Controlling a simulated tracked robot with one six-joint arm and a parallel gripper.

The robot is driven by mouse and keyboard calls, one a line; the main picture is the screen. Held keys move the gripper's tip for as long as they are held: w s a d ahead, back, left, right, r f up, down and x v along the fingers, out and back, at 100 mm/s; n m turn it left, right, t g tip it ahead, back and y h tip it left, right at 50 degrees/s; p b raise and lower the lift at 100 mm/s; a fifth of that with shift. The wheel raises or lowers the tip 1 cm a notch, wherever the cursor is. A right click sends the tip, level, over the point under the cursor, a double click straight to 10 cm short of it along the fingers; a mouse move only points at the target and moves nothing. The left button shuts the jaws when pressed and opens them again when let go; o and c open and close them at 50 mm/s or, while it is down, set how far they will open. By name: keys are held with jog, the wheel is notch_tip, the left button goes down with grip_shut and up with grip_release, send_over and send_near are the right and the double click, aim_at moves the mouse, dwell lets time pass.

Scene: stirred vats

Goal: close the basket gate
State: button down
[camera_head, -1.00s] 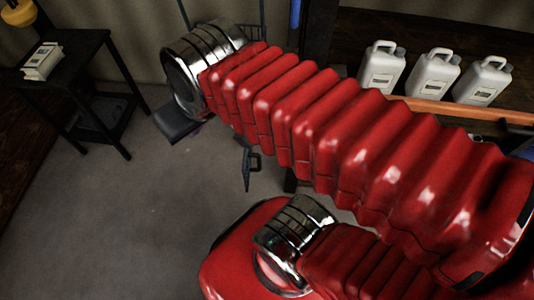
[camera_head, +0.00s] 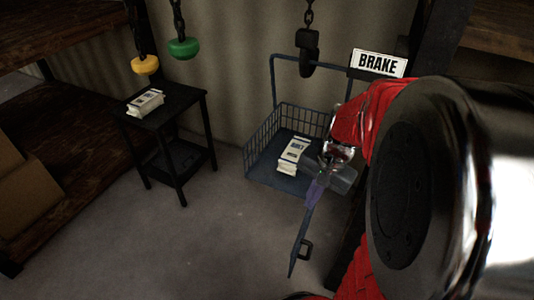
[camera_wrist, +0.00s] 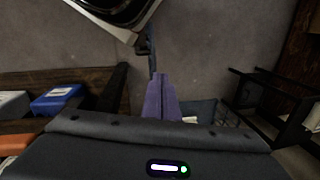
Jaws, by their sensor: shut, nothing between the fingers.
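The wire basket (camera_head: 258,158) hangs by its frame near the back wall, with a white labelled packet (camera_head: 294,156) inside. Its gate (camera_head: 300,238) is a dark panel standing open, swung out from the right front corner towards me, with a handle (camera_head: 307,248) on its right side. My gripper (camera_head: 314,196) has purple fingers, shut and empty, by the gate's upper, hinge-side end. In the wrist view the fingers (camera_wrist: 160,82) point along the gate (camera_wrist: 152,62), seen edge-on. Whether they touch it I cannot tell. The basket's right side is partly hidden by my arm.
A black side table (camera_head: 180,102) with a white packet stands left of the basket. Yellow (camera_head: 145,66) and green (camera_head: 184,48) pulls hang on chains above. A BRAKE sign (camera_head: 378,63) is at upper right. The floor in front is clear.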

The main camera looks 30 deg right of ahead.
jog(key=s+d+f+m+y, duration=0.2)
jog(key=s+d+f+m, duration=0.4)
jog(key=d+f+m, duration=0.3)
notch_tip(320, 180, down, 4)
jog(key=shift+d+r+y, duration=0.1)
jog(key=shift+d+y, duration=0.3)
jog(key=shift+d, duration=0.8)
jog(key=w+a+f, duration=0.2)
jog(key=a+f, duration=0.5)
jog(key=f, duration=0.2)
jog(key=shift+a+f, duration=0.2)
jog(key=shift+a, duration=0.05)
jog(key=shift+a, duration=0.15)
